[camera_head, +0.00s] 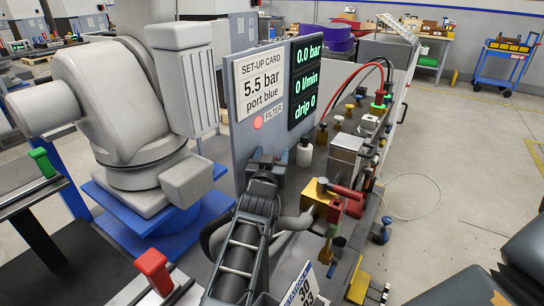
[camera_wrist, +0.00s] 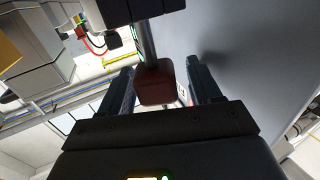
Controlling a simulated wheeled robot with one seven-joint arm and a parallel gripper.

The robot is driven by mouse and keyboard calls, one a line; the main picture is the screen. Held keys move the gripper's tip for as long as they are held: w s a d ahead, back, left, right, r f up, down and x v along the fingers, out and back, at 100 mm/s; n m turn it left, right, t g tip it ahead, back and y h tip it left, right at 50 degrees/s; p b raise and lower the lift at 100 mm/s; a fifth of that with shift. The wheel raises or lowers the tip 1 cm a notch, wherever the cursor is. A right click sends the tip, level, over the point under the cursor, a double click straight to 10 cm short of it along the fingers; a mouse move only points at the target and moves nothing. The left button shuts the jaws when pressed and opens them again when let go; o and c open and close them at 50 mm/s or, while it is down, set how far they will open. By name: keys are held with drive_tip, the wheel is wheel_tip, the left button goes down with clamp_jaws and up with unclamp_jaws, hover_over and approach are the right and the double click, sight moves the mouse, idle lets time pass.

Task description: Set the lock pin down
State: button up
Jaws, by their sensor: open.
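A dark red block-like head (camera_wrist: 155,84) on a grey rod shows between the fingers in the wrist view; it may be the lock pin, but I cannot tell for sure. My gripper (camera_wrist: 162,78) is open, with a finger on each side of the red head and gaps between. In the head view my gripper (camera_head: 266,160) is close in front of the lower part of the grey panel (camera_head: 238,150). The red head is not clear there, and what the rod's far end touches is hidden.
A yellow block (camera_head: 320,197) with red handles (camera_head: 345,194) stands right of my arm. Behind it are a grey box (camera_head: 346,155), a white bottle (camera_head: 304,152) and several small fittings. A white card (camera_head: 302,290) stands at the front. A red-topped piece (camera_head: 154,270) is at lower left.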

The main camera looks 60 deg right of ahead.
drive_tip(key=b+v, duration=0.1)
drive_tip(key=v, duration=1.1)
drive_tip(key=shift+b, duration=0.35)
idle(0.6)
